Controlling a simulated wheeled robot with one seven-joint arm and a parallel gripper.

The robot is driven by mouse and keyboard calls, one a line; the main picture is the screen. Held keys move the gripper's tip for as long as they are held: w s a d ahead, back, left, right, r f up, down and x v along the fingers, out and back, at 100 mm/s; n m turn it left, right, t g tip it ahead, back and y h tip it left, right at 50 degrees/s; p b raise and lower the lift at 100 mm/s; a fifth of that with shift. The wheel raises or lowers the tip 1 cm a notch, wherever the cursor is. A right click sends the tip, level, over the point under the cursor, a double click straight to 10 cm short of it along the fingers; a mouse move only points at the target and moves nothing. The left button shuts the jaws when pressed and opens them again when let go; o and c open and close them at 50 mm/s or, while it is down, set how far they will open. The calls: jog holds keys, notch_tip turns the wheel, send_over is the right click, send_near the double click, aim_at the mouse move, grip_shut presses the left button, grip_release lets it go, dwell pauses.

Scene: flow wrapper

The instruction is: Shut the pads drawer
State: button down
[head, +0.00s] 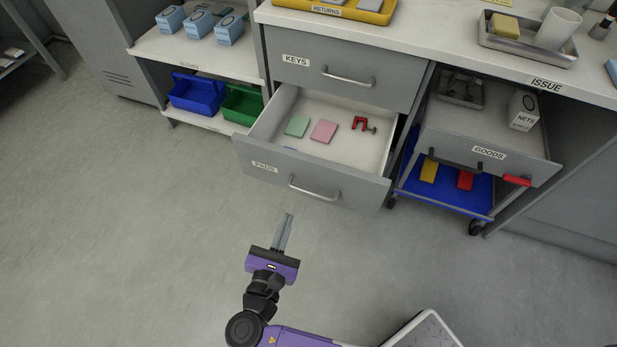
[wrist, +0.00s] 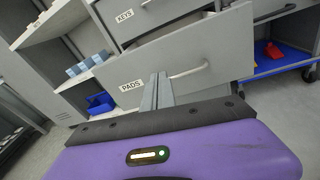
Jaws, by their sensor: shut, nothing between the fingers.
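The pads drawer (head: 262,166) stands pulled open below the keys drawer (head: 296,61). Its grey front carries a PADS label and a bar handle (head: 314,190). Inside lie a green pad (head: 297,125), a pink pad (head: 324,131) and a red clamp-like item (head: 363,124). My gripper (head: 289,216) is shut and empty, in front of the drawer front and a little left of its handle. In the wrist view the fingertips (wrist: 158,76) overlap the drawer front (wrist: 205,62), beside the handle (wrist: 190,71); I cannot tell whether they touch it.
At right, a cart (head: 444,197) with a goods tray (head: 450,135) stands beside the drawer. Shelves with a blue bin (head: 196,95) and a green bin (head: 241,106) are at left. The keys drawer is shut. The floor (head: 130,220) at left is clear.

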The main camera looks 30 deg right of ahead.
jog(key=s+d+r+g+h, duration=0.1)
jog(key=s+d+r+h, duration=0.1)
jog(key=b, duration=0.2)
send_near(324, 168)
jog(key=shift+n, duration=0.3)
jog(key=x, duration=0.5)
jog(key=shift+w+d+f, duration=0.1)
jog(key=shift+w+f, duration=0.05)
jog(key=shift+w+d, duration=0.45)
jog(key=shift+d, duration=0.15)
jog(key=shift+d, duration=0.1)
jog(key=b+x, duration=0.4)
jog(key=x, duration=1.8)
